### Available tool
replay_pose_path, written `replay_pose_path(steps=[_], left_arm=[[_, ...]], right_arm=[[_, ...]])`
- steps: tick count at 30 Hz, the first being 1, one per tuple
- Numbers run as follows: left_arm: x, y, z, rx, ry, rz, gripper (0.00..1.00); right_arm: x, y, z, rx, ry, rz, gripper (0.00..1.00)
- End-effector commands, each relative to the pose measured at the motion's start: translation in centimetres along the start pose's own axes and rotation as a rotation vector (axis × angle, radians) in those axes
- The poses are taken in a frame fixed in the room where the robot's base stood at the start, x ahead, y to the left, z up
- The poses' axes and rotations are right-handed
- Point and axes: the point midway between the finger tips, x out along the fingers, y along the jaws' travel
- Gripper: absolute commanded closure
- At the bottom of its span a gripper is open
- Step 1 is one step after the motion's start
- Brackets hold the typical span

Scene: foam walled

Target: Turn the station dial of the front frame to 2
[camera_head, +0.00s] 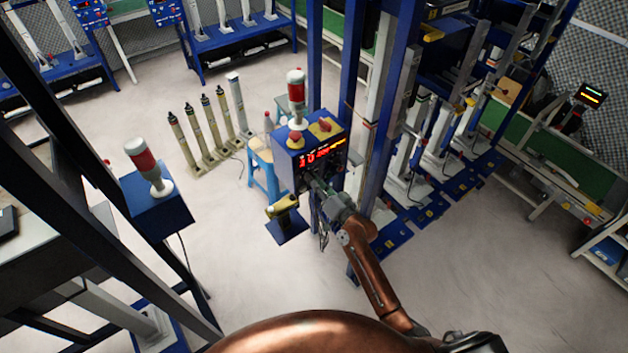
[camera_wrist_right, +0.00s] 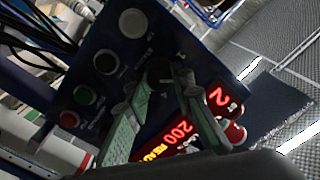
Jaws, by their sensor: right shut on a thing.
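The station dial (camera_wrist_right: 158,68) sits on a dark blue control panel (camera_wrist_right: 75,70) in the right wrist view, seen partly between my fingertips. My right gripper (camera_wrist_right: 160,82) has its two green-grey fingers on either side of it, shut on the dial. In the head view my right gripper (camera_head: 318,186) reaches the front of the blue station box (camera_head: 296,160), and the dial is hidden there. The red display (camera_wrist_right: 182,130) beside the dial is lit. It seems to show a 2 at one end and 200 with a word like READY. My left gripper is not in view.
White, black, green and red buttons (camera_wrist_right: 82,94) lie near the dial on the panel. A red-and-white beacon (camera_head: 296,90) stands on the box. Blue uprights (camera_head: 386,75) rise close to its right. Open floor (camera_head: 470,270) lies to the right of my arm.

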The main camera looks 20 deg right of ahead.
Motion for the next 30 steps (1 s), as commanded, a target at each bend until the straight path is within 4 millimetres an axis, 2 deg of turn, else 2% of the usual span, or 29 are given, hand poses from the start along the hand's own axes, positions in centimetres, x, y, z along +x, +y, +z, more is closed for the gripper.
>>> replay_pose_path(steps=[1, 2, 9, 17, 20, 23, 30], left_arm=[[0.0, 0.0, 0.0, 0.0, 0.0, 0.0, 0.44], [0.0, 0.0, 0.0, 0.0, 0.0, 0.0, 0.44], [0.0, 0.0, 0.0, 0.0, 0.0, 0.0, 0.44], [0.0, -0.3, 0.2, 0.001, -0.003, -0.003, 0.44], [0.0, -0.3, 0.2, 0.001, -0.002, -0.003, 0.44], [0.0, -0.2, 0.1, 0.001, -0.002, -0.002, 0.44], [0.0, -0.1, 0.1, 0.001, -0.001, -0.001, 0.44]], right_arm=[[0.0, -0.1, 0.0, 0.0, 0.0, -0.001, 1.0], [0.0, -0.1, 0.0, 0.0, 0.0, -0.001, 0.77], [0.0, -0.1, 0.0, -0.001, 0.0, -0.001, 0.61], [-0.1, 0.0, 0.0, -0.001, 0.0, 0.0, 0.61], [-0.7, 0.1, 0.0, -0.002, 0.0, 0.001, 0.61], [-2.1, 0.1, 0.0, -0.002, -0.001, 0.002, 0.61], [-7.1, 0.1, 0.1, -0.002, -0.003, 0.002, 0.61]])
